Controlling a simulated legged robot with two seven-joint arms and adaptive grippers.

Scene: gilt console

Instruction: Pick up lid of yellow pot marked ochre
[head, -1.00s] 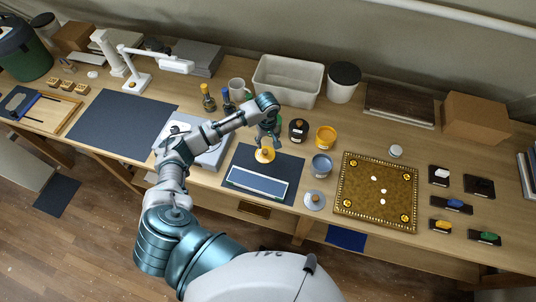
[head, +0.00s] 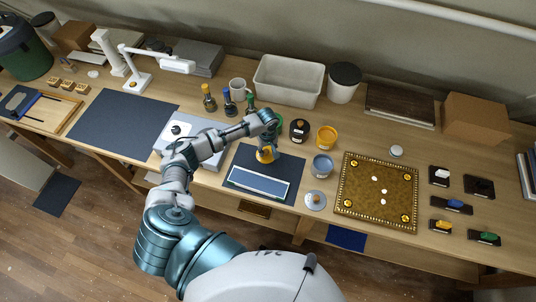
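The yellow pot (head: 326,137) stands open on the table, right of the dark mat. A yellow lid (head: 263,159) lies on the mat, partly covered by my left gripper (head: 267,150). The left gripper points down with its fingers at the lid's upper part. The fingers are too small and overlapped to tell whether they are open or closed on it. Any marking on the pot is too small to read. My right gripper is not in view.
A dark-lidded pot (head: 299,129), a blue pot (head: 322,166) and a pale lid (head: 315,200) stand close to the right. Bottles (head: 230,101) and a mug (head: 238,87) are behind the arm. A gold-edged board (head: 378,190) lies further right.

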